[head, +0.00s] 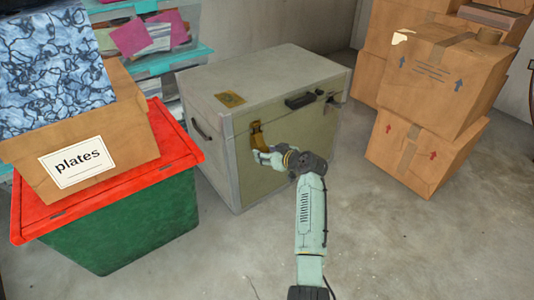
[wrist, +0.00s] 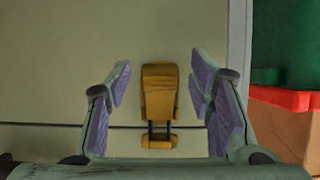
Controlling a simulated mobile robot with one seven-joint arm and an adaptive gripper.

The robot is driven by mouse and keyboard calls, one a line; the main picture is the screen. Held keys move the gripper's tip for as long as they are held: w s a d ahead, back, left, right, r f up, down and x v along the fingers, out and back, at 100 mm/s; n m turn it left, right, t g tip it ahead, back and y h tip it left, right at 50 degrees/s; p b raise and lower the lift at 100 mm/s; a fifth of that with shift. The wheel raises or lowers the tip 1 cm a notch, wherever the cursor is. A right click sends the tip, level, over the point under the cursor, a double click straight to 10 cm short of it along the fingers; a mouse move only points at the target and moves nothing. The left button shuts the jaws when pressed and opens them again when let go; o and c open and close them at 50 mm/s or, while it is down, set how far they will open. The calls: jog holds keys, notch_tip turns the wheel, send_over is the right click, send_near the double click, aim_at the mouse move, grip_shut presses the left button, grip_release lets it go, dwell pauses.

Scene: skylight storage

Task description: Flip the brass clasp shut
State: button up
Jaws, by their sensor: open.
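The brass clasp (head: 257,135) is on the front face of the grey-green storage case (head: 290,140), near the lid seam. In the wrist view the clasp (wrist: 160,92) is a yellow-brown plate joined by two thin bars to a small base, with the seam running behind the bars. I cannot tell whether it is latched. My gripper (head: 268,157) is just in front of the case at the clasp. In the wrist view my gripper (wrist: 160,80) is open, with one purple-padded finger on each side of the clasp and visible gaps between.
A green bin with a red lid (head: 185,150) stands left, bearing a cardboard box labelled "plates" (head: 78,162). Stacked cardboard boxes (head: 430,85) stand right. A black handle (head: 300,100) is on the case front. Concrete floor (head: 400,240) is clear at front right.

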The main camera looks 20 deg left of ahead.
notch_tip(320, 180, up, 10)
dwell(0.4)
jog(key=shift+c, duration=0.4)
